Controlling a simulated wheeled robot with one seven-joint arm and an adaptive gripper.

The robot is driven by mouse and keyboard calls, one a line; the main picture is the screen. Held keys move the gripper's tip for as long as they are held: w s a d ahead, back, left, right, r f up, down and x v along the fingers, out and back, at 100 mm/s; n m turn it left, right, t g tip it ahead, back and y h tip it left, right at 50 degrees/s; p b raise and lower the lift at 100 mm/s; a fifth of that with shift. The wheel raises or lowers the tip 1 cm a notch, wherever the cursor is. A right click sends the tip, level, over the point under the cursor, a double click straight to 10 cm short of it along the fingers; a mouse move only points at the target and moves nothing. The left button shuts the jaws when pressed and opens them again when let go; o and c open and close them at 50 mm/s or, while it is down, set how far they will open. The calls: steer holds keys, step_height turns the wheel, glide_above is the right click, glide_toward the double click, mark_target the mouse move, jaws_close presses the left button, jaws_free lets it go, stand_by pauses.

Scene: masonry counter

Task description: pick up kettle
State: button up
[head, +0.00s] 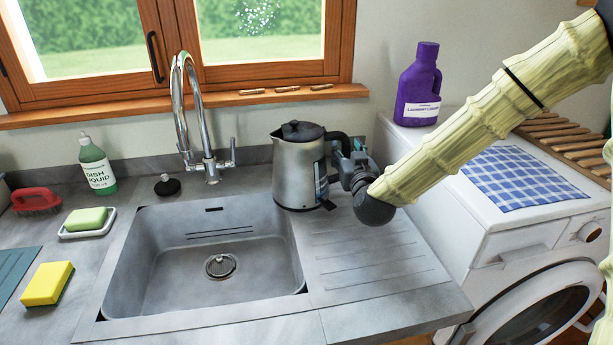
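The kettle (294,170) is grey metal with a black lid and a black handle on its right side. It stands upright on the counter, just right of the sink. My gripper (338,165) is at the kettle's handle side, reached in from the right. Its fingers overlap the handle in the picture. The fingertips are small and partly hidden by the handle and kettle, so I cannot tell whether they are closed on it.
The sink (130,275) is left of the kettle, with a tall chrome faucet (208,165) behind it. A green dish liquid bottle (97,168) stands at the left. A purple detergent bottle (417,90) stands on the washing machine (465,215). The ridged drainboard (375,262) in front is clear.

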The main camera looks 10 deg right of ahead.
jaws_close()
steer(key=shift+w+a+r, duration=0.1)
steer(key=shift+r, duration=0.25)
